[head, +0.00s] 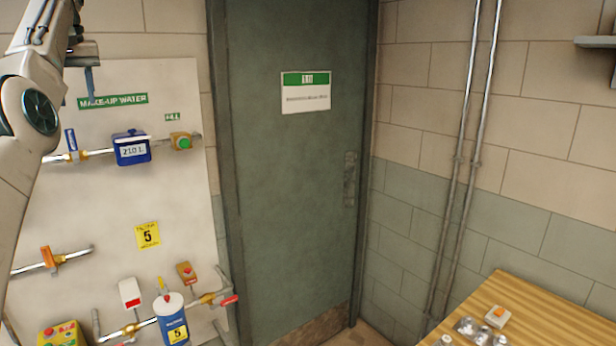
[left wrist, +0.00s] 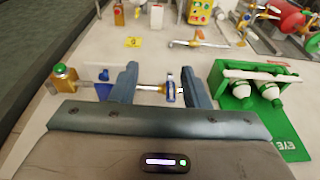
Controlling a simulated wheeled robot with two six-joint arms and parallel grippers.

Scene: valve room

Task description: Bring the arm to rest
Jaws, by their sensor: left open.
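My left arm (head: 30,110) comes in from the left edge in the head view and is raised before the white panel. Its gripper (head: 90,82) shows only in part at the top left, near the "MAKE-UP WATER" sign. In the left wrist view, the two blue-grey fingers of my left gripper (left wrist: 161,78) stand wide apart with nothing held. A pipe with a blue valve handle (left wrist: 171,88) shows in the gap between them, beyond the fingers. The same blue handle (head: 70,140) is upright in the head view. My right gripper is not in view.
The panel (head: 90,210) carries a blue meter (head: 131,148), a green button (head: 183,143), and several valves and pipes. A green eyewash unit (left wrist: 262,88) is beside the right finger. A grey door (head: 290,190) stands right of the panel. A wooden table (head: 550,310) is at lower right.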

